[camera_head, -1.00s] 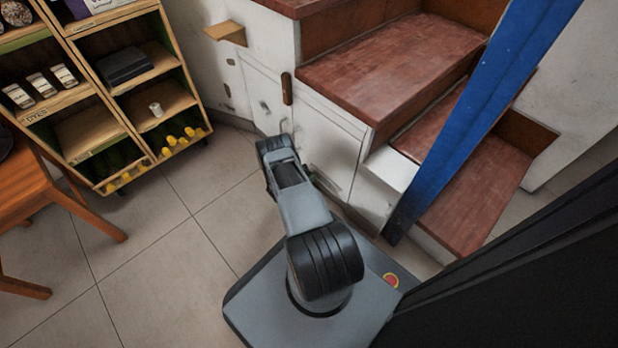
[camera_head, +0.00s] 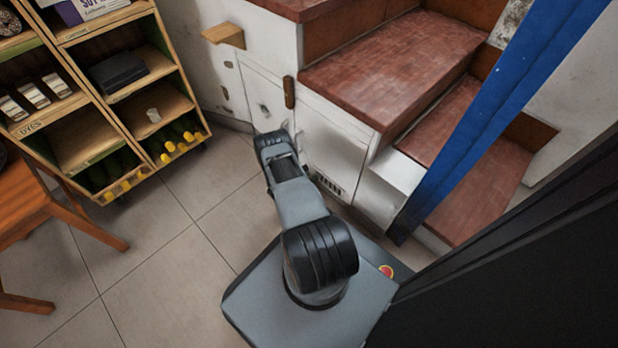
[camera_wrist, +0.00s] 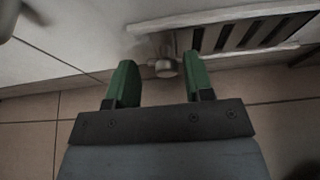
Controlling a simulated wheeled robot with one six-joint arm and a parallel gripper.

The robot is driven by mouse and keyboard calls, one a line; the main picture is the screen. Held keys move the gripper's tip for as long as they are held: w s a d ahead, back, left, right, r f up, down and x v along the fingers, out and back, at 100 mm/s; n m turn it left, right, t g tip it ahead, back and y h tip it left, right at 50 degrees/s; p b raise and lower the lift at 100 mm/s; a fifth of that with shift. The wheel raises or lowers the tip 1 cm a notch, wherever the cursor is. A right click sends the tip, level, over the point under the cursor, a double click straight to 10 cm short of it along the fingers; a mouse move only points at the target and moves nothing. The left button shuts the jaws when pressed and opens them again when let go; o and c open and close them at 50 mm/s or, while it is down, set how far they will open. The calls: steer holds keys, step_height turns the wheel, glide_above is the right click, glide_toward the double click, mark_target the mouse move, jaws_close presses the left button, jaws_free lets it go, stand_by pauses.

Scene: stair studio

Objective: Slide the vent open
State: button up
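The vent shows in the wrist view as a pale frame with dark slots (camera_wrist: 248,36) at the upper right. In the head view it is a small slotted strip (camera_head: 329,185) low on the white stair side. A round metal knob (camera_wrist: 166,67) sits by the vent's left end. My gripper (camera_wrist: 159,60) is open, with its two green fingers apart. The knob shows in the gap between the fingertips, nearer the right finger; I cannot tell whether they touch. In the head view my arm hides the fingers.
Red-topped stairs (camera_head: 385,75) rise beside the white panels. A blue beam (camera_head: 490,125) slants in front of them. The tiled floor (camera_head: 150,265) between is clear.

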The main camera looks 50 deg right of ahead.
steer(key=s+p+v, duration=0.1)
steer(key=p+v, duration=0.4)
steer(key=v, duration=0.8)
steer(key=shift+w+a+r, duration=0.25)
steer(key=shift+w+a, duration=0.15)
steer(key=shift+w, duration=0.05)
steer(key=w+a+r+m+g+y+p, duration=0.2)
steer(key=r+m+p, duration=0.45)
steer(key=r, duration=1.55)
steer(key=w+a+r+m+y+p, duration=0.25)
steer(key=r+p, duration=0.75)
steer(key=r, duration=1.2)
steer(key=s+a+r+m+t+y+p, duration=0.2)
steer(key=s+a+r+y+p, duration=0.1)
steer(key=r, duration=1)
steer(key=s+a+r+m+t+y+p, duration=0.2)
steer(key=s+a+r+p, duration=0.3)
steer(key=r, duration=0.9)
steer(key=s+a+r+m+t+y+p, duration=0.2)
steer(key=s+a+r+m+y+p, duration=0.2)
steer(key=a+r+p, duration=0.5)
step_height(320, 180, up, 5)
steer(key=p, duration=0.2)
steer(key=shift+s+t+p, duration=0.3)
steer(key=shift+s+p, duration=0.05)
steer(key=shift+p, duration=0.05)
steer(key=shift+a+r, duration=0.15)
